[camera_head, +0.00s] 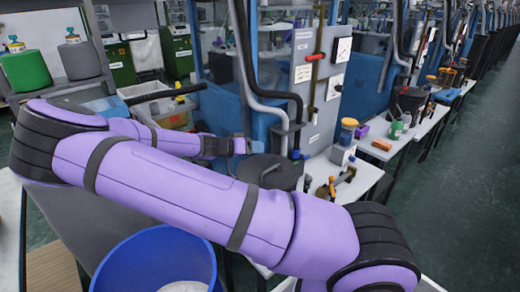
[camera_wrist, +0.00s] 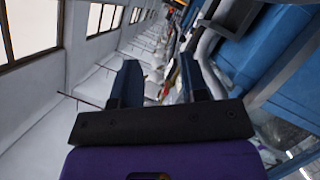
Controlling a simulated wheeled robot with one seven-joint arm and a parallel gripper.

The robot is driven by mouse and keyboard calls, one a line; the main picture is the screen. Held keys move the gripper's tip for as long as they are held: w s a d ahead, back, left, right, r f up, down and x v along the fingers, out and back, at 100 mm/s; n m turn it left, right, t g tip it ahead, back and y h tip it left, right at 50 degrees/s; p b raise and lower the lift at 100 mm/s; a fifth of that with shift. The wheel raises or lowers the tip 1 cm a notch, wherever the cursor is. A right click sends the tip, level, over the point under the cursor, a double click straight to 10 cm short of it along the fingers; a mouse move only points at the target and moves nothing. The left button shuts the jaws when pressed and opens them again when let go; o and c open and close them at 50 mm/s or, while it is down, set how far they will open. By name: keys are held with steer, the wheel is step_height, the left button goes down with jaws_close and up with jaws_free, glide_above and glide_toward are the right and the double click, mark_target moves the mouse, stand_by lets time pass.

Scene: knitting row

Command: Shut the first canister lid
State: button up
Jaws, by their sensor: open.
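A dark grey round canister (camera_head: 268,166) stands behind my forearm, just right of the picture's middle. Its flat dark top shows, but my arm covers its lower front, and I cannot tell how its lid sits. My gripper (camera_head: 249,146) is just above and left of this dark top in the head view, apparently apart from it. In the wrist view my gripper (camera_wrist: 157,80) is open, with nothing between its two dark fingers. No canister can be made out clearly in the wrist view.
A blue bucket (camera_head: 150,262) stands at the front left. A white table (camera_head: 361,181) with small tools is right of the canister. A black bucket (camera_head: 408,103) is farther along the row. Grey hoses and pipes (camera_head: 248,75) rise behind the canister. The green floor (camera_head: 465,190) at right is clear.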

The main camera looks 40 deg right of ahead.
steer(key=v, duration=0.8)
steer(key=shift+s, duration=0.1)
steer(key=s+a+r+n+t+y, duration=0.2)
steer(key=s+a+r+n+y, duration=0.1)
steer(key=s+r, duration=0.5)
steer(key=s+a+r+n+t+y, duration=0.2)
steer(key=s+r+n+y, duration=0.3)
steer(key=s+r, duration=0.4)
steer(key=s+a+r+n+t+y, duration=0.3)
steer(key=s+r, duration=0.6)
steer(key=s, duration=0.3)
steer(key=n+t+y, duration=0.1)
steer(key=n+y, duration=0.1)
steer(key=y, duration=0.1)
steer(key=shift+s+a, duration=0.25)
steer(key=shift+a, duration=0.1)
